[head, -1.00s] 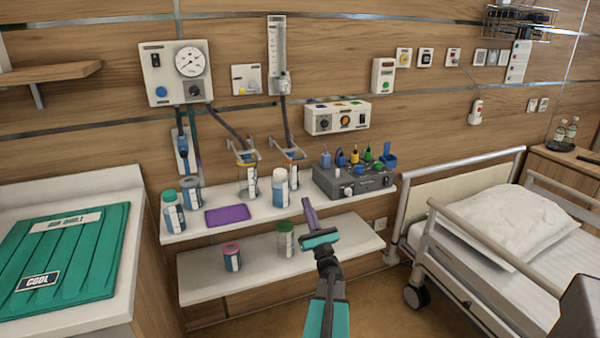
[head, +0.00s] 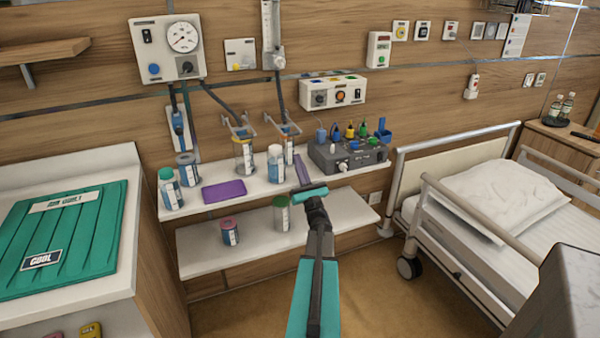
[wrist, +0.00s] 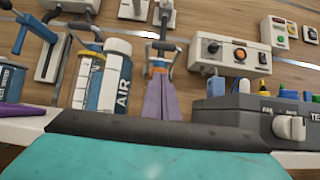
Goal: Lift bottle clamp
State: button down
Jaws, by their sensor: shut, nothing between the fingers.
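Two metal bottle clamps stick out from the wall above the upper shelf in the head view, a left clamp (head: 239,127) and a right clamp (head: 284,126). A yellow-topped bottle (head: 245,160) stands below the left clamp. My gripper (head: 298,160) is shut and empty, its purple fingers in front of the shelf, below the right clamp in the picture. In the wrist view, my gripper (wrist: 162,68) points at the right clamp (wrist: 163,46), overlapping its lower part; contact cannot be told. A white bottle marked AIR (wrist: 116,78) stands left of the fingers.
A grey device (head: 348,156) with coloured plugs stands right of my fingers on the upper shelf. The lower shelf (head: 335,229) holds two jars. A bed (head: 490,210) is at right.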

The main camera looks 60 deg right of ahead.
jog(key=x, duration=0.3)
jog(key=shift+p, duration=0.3)
jog(key=shift+w+r+p, duration=0.1)
jog(key=shift+r+p, duration=0.55)
jog(key=shift+r, duration=1.15)
